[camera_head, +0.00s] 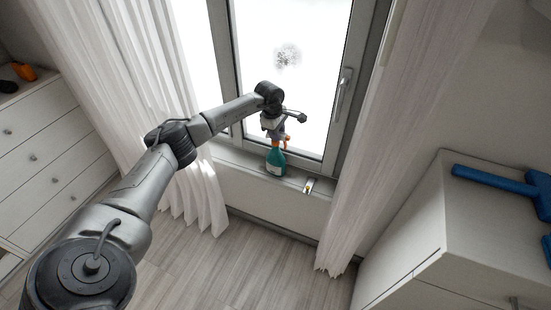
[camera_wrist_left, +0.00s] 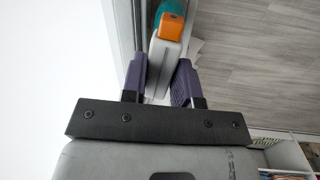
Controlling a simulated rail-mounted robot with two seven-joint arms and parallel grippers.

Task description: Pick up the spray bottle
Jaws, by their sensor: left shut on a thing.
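The spray bottle (camera_head: 276,163) is teal with a pale label and an orange sprayer top. It is upright at the window sill in the head view. My left gripper (camera_head: 274,130) comes down on it from above and is shut on its top part. In the left wrist view the spray bottle (camera_wrist_left: 171,27) shows its orange nozzle, teal body and a pale grey part between the two purple-grey fingers (camera_wrist_left: 160,62). The exact contact is partly hidden by the gripper. My right gripper is not in view.
The window sill (camera_head: 235,158) runs below the window, with a small pale item (camera_head: 308,186) right of the bottle. White curtains (camera_head: 358,150) hang on both sides. A white cabinet (camera_head: 430,225) at right holds a blue object (camera_head: 500,180). The wooden floor (camera_head: 245,265) is clear.

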